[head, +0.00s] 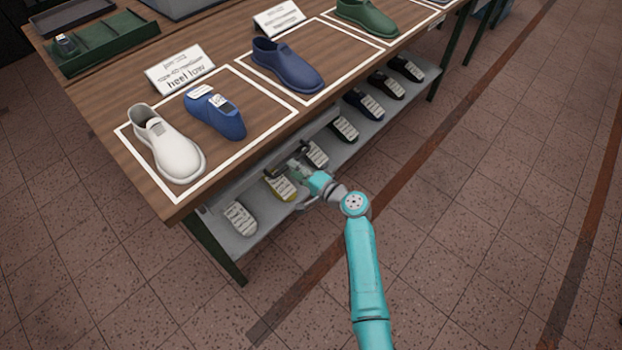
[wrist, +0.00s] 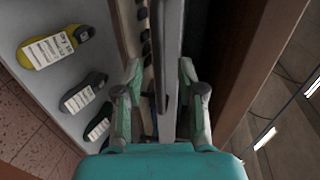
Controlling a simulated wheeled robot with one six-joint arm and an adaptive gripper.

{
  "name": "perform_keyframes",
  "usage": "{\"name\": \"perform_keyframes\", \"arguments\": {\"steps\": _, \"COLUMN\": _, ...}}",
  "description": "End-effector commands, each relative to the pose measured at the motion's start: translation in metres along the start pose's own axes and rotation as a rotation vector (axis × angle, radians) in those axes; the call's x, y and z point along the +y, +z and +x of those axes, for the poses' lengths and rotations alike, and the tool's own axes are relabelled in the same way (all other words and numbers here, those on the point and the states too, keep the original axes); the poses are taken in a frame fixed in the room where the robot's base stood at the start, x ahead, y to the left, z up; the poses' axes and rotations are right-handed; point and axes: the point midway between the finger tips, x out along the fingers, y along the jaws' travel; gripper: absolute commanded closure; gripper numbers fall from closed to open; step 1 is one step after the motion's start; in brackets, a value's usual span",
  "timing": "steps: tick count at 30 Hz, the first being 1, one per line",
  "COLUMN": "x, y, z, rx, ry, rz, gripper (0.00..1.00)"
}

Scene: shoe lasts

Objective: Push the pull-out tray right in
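The pull-out tray (head: 268,216) is a long grey shelf under the wooden tabletop, sticking out past its front edge with a row of shoe lasts on it. The tray also shows at the left of the wrist view (wrist: 98,22). My gripper (head: 299,161) reaches in over the tray, close under the tabletop's edge, among the lasts. In the wrist view my gripper (wrist: 160,75) has its fingers apart, with a long grey bar (wrist: 169,45) running between them. I cannot tell whether the fingers touch the bar. The tray's back part is hidden beneath the tabletop.
On the tabletop (head: 225,62) stand a white last (head: 165,145), blue lasts (head: 287,66), a green one (head: 367,18), signs and a green tray (head: 105,42). A yellow-marked last (head: 280,186) lies near my gripper. The tiled floor (head: 480,220) in front is clear.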

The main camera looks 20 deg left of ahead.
Motion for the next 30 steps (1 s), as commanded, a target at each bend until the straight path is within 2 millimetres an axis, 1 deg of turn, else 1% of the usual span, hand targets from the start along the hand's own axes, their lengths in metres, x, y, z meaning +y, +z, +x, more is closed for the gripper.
{"name": "perform_keyframes", "arguments": {"steps": 1, "x": 0.001, "y": -0.001, "z": -0.012, "rx": 0.004, "ry": 0.0, "rz": 0.0, "gripper": 0.61}}
{"name": "perform_keyframes", "arguments": {"steps": 6, "x": 0.0, "y": 0.0, "z": -0.044, "rx": 0.003, "ry": 0.0, "rz": 0.001, "gripper": 0.61}}
{"name": "perform_keyframes", "arguments": {"steps": 9, "x": 0.001, "y": 0.0, "z": -0.059, "rx": 0.002, "ry": 0.001, "rz": 0.0, "gripper": 0.61}}
{"name": "perform_keyframes", "arguments": {"steps": 12, "x": 0.0, "y": 0.0, "z": -0.069, "rx": 0.002, "ry": 0.001, "rz": -0.001, "gripper": 0.61}}
{"name": "perform_keyframes", "arguments": {"steps": 18, "x": 0.0, "y": 0.0, "z": -0.077, "rx": 0.001, "ry": 0.001, "rz": 0.0, "gripper": 0.61}}
{"name": "perform_keyframes", "arguments": {"steps": 30, "x": 0.0, "y": 0.0, "z": -0.077, "rx": 0.0, "ry": 0.001, "rz": 0.0, "gripper": 0.61}}
